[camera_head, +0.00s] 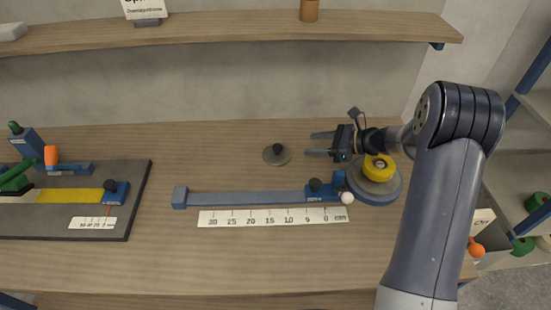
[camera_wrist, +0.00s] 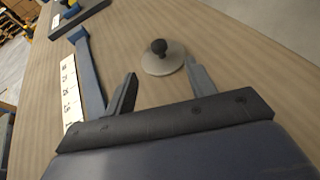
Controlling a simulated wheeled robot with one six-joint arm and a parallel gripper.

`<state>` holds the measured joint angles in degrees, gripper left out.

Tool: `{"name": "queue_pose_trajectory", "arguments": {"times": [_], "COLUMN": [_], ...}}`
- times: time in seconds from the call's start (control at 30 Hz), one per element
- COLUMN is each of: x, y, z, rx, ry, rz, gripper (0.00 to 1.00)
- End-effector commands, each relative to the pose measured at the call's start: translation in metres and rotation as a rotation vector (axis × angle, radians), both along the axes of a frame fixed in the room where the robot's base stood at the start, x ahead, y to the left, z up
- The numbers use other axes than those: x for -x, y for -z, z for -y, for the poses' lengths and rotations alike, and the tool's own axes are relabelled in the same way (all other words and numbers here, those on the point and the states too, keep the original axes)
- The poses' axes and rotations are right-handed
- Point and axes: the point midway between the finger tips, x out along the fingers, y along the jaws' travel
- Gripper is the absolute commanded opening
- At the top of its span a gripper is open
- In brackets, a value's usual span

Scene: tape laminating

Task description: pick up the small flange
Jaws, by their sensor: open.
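The small flange (camera_head: 276,155) is a flat grey disc with a dark knob on top, lying on the wooden bench (camera_head: 235,255). In the wrist view the flange (camera_wrist: 162,60) lies just beyond my fingertips, its knob upright. My gripper (camera_head: 316,143) is open and empty, to the right of the flange in the head view. In the wrist view my gripper (camera_wrist: 160,75) shows both fingers apart, with the flange ahead of the gap and nearer the right finger. The fingers appear apart from the flange.
A blue rail (camera_head: 245,198) with a white scale (camera_head: 265,217) lies in front. A yellow tape roll (camera_head: 378,168) sits on a grey round base (camera_head: 390,190) beneath my wrist. A dark board (camera_head: 135,195) with fixtures is at left. A shelf (camera_head: 220,27) runs behind.

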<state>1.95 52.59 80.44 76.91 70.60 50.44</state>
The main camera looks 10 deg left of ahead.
Motion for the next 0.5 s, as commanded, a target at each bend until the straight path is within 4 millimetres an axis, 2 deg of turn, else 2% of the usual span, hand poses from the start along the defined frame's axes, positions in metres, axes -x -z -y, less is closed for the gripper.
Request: {"name": "queue_pose_trajectory", "arguments": {"times": [0.3,0.5], "x": [-0.005,-0.006], "y": [0.019,0.025], "z": [-0.042,-0.055], "rx": [0.0,0.0], "ry": [-0.004,-0.002], "rz": [-0.002,-0.001], "gripper": [0.53,0.53]}}
